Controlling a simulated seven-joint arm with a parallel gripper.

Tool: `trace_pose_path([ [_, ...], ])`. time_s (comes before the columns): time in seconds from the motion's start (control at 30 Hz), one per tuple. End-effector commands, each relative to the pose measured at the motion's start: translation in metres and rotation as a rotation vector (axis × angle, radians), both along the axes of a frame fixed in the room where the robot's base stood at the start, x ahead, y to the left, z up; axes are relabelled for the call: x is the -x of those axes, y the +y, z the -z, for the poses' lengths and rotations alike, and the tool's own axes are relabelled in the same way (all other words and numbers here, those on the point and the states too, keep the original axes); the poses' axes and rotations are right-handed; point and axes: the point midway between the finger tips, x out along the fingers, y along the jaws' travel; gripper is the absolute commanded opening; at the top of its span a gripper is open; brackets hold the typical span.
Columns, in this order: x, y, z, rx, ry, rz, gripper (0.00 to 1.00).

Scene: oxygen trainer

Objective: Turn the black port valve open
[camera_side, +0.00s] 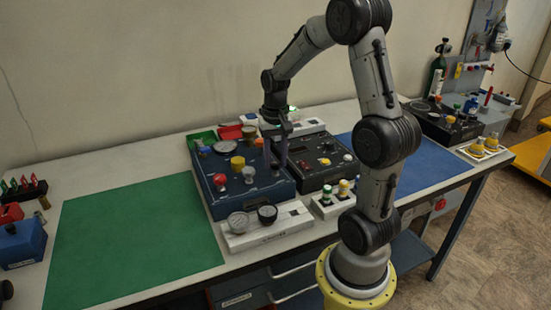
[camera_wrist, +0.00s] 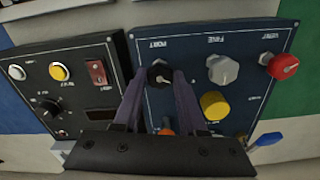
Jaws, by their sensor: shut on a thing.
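The black port valve (camera_wrist: 159,74) is a small round knob on the blue panel (camera_wrist: 185,55), under the upside-down word PORT in the wrist view. My gripper (camera_wrist: 160,78) has its two fingers on either side of this knob and is shut on it. In the side view my gripper (camera_side: 278,166) points down over the right part of the blue panel (camera_side: 225,205). The knob is hidden or too small to tell there. The knob's turn angle is hard to read.
A grey knob (camera_wrist: 222,69), a yellow knob (camera_wrist: 213,105) and a red knob (camera_wrist: 283,66) stand beside my fingers. A black control box (camera_wrist: 60,95) adjoins the panel. White gauge tray (camera_side: 268,235) lies in front. The green mat (camera_side: 130,240) is clear.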

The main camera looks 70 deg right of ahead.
Motion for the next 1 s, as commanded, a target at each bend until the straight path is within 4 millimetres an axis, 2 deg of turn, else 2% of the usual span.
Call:
trace_pose_path([
  [0.6,-0.0002,-0.0007,-0.0018,0.003,-0.002,-0.582,0.0],
  [1.0,-0.0003,-0.0009,-0.0019,0.003,-0.003,-0.873,0.0],
])
